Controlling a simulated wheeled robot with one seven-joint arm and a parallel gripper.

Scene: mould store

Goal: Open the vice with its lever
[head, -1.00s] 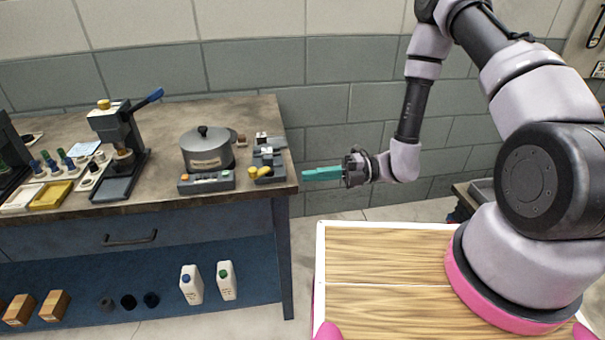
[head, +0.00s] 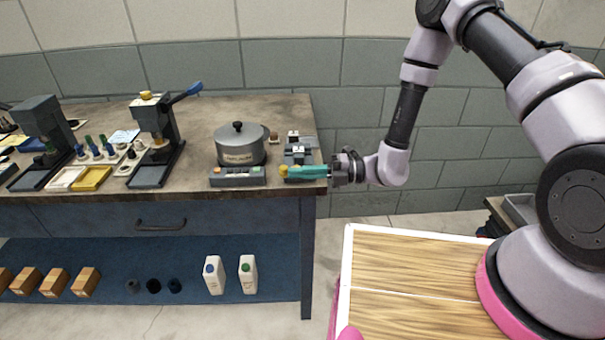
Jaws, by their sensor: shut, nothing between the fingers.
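The vice (head: 297,155) is a small dark grey block at the right end of the bench, partly hidden behind my gripper. A yellow knob (head: 283,171), which seems to be the end of its lever, shows at the front left of the vice. My gripper (head: 291,173) has teal fingers and reaches in from the right over the bench edge. Its fingers are shut with nothing between them. Their tips overlap the yellow knob in the picture; I cannot tell whether they touch it.
A grey lidded pot (head: 240,147) stands left of the vice, behind a button panel (head: 237,177). A press with a blue handle (head: 155,135) and several small tools stand further left. The bench (head: 205,118) ends just right of the vice, with open floor beyond.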

